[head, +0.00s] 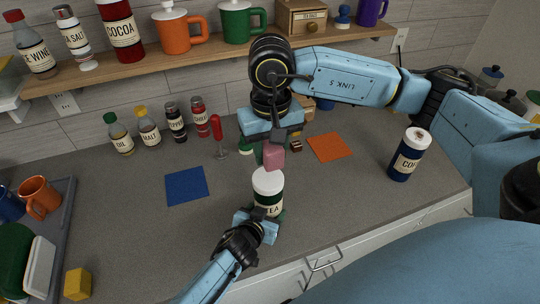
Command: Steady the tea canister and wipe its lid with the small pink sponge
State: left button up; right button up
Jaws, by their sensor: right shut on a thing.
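The tea canister (267,196), dark green with a white lid (268,180) and a label reading TEA, stands upright near the counter's front edge. My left gripper (259,220) is at its lower front side, close against it; its fingertips are partly hidden and I cannot tell if they press on it. My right gripper (271,146) points down above the canister, shut on the small pink sponge (274,157). The sponge is just above the lid's back edge; whether it touches is unclear.
A blue cloth (186,186) lies left and an orange cloth (328,147) right. Several bottles and shakers (175,122) stand along the wall. A tray with mugs (55,215) and a yellow block (77,284) are at left.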

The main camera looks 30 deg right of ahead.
pick_arm(q)
jog(key=o, duration=1.1)
jog(key=shift+a, duration=0.15)
jog(key=shift+v, duration=5.9)
jog(key=shift+s, duration=0.2)
